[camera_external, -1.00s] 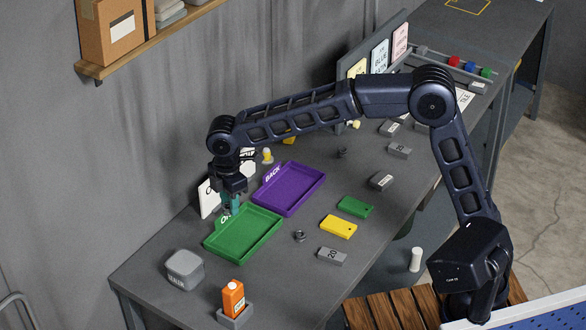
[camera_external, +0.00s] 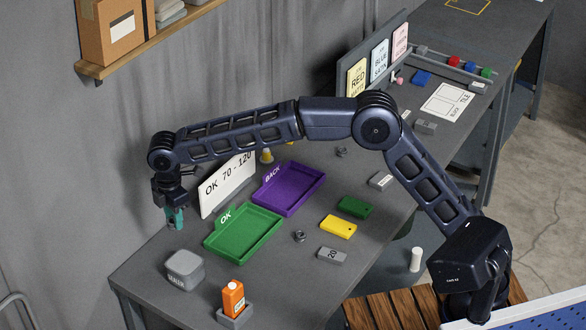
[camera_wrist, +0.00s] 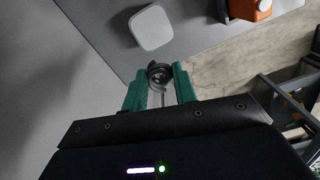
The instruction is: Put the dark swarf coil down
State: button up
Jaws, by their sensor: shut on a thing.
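My gripper (camera_external: 175,221) is at the left end of the bench, left of the green OK tray (camera_external: 243,231) and behind the grey lidded tub. In the wrist view its teal fingers are shut on the dark swarf coil (camera_wrist: 159,72), a small dark ring at the fingertips. In the external view the held coil is too small or hidden to make out. I cannot tell how high it is above the bench top.
The grey tub (camera_external: 184,267) and an orange carton (camera_external: 233,298) stand in front. A white "OK 70-120" sign (camera_external: 228,184) stands right of my gripper. A purple BACK tray (camera_external: 288,188) and another small dark coil (camera_external: 300,236) lie further right. The bench's left corner is clear.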

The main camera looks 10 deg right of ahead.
notch_tip(320, 180, down, 15)
jog(key=shift+f, duration=0.1)
dwell(0.5)
jog(key=shift+f, duration=0.1)
jog(key=o, duration=0.9)
jog(key=shift+o, duration=0.2)
notch_tip(320, 180, up, 12)
jog(key=shift+r, duration=0.15)
jog(key=shift+w, duration=0.1)
